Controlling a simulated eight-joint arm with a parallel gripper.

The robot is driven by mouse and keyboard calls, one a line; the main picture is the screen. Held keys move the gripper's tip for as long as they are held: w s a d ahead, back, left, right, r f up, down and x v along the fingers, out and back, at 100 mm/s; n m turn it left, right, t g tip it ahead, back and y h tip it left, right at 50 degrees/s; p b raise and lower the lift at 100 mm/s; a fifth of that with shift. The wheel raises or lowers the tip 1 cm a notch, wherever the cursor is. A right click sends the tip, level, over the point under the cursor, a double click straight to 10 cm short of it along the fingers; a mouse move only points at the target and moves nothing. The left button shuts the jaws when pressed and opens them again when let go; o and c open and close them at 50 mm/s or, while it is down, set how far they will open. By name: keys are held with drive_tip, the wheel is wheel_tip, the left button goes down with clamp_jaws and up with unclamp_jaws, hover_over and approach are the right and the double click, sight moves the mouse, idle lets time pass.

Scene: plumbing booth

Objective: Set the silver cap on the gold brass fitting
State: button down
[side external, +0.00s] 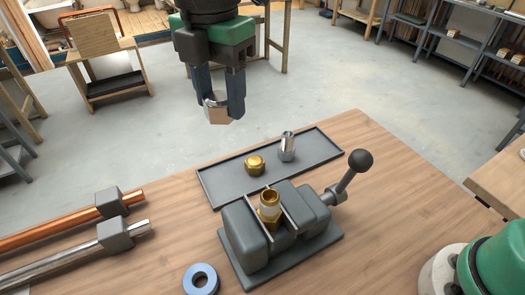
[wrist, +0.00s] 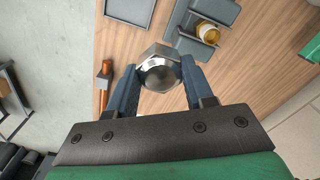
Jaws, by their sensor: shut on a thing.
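The silver cap (side external: 216,108) is hexagonal and is held between the blue fingers of my gripper (side external: 222,112), high above the far side of the workbench. In the wrist view the cap (wrist: 160,70) sits between the fingertips of my gripper (wrist: 161,82), its rounded top facing the camera. In the wrist view the fitting (wrist: 207,33) shows beyond the cap, up and to the right. The cap is well apart from the fitting.
A grey tray (side external: 222,184) behind the vise holds a gold cap nut (side external: 254,165) and a silver connector (side external: 287,147). The vise lever (side external: 347,178) sticks up at right. A blue ring (side external: 201,279) lies in front. Copper (side external: 60,232) and silver (side external: 70,264) pipes lie at left.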

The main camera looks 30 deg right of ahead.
approach(270, 195)
drive_tip(key=shift+w+a+f, duration=0.15)
drive_tip(key=shift+w+f, duration=0.05)
drive_tip(key=shift+w, duration=0.15)
drive_tip(key=shift+s+f, duration=0.2)
drive_tip(key=shift+s, duration=0.2)
drive_tip(key=shift+f, duration=3.45)
drive_tip(key=m, duration=0.5)
drive_tip(key=shift+f+m, duration=0.15)
drive_tip(key=shift+m, duration=0.15)
unclamp_jaws()
